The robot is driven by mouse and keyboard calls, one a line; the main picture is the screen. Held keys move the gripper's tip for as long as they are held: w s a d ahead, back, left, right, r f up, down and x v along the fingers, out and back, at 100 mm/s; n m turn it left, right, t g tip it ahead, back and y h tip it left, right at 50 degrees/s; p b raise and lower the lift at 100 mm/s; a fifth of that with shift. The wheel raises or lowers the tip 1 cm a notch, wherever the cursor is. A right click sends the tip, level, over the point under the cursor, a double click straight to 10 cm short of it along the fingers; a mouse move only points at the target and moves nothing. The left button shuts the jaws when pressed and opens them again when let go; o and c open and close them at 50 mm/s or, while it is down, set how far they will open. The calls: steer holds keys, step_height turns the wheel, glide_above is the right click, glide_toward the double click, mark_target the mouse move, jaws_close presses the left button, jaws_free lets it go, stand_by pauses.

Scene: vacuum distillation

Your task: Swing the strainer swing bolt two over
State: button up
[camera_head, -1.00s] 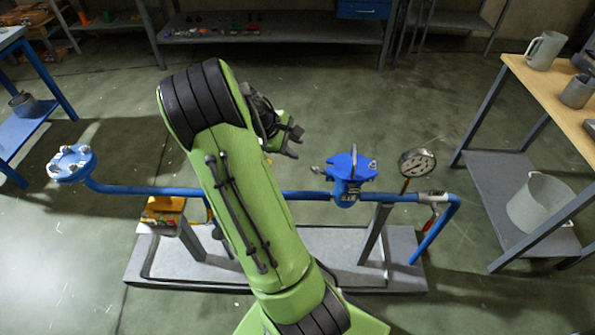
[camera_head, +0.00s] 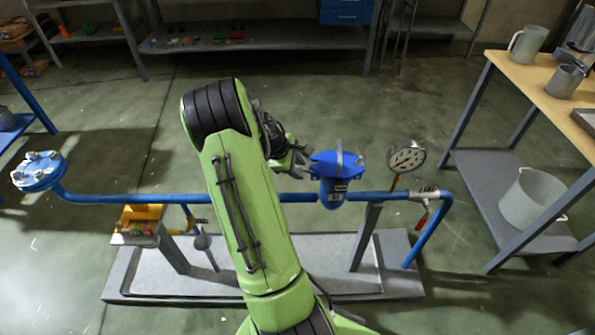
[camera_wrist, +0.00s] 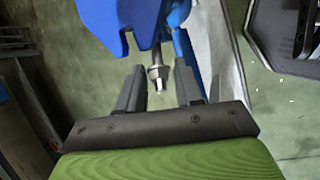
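In the wrist view the notched blue lid edge (camera_wrist: 135,18) fills the top. My gripper (camera_head: 302,159) is at the left side of the strainer. In the wrist view my gripper (camera_wrist: 158,88) is open, its two dark fingers on either side of the bolt with gaps showing. I cannot tell which numbered bolt this is.
A pressure gauge (camera_head: 406,157) rises from the pipe (camera_head: 120,196) right of the strainer. A blue flange (camera_head: 38,171) ends the pipe at the left. A wooden-topped table (camera_head: 520,88) with jugs stands at the right. The floor behind the pipe is clear.

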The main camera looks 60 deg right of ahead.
jaws_close()
steer(key=shift+s+d+r+t+y+p, duration=0.15)
steer(key=shift+s+r+t+y+p, duration=0.2)
steer(key=shift+t+p, duration=0.2)
steer(key=shift+s+d+r+t+y+p, duration=0.2)
steer(key=shift+t+y+p, duration=0.15)
steer(key=shift+t, duration=0.4)
jaws_free()
steer(key=shift+a, duration=0.1)
steer(key=shift+r, duration=0.1)
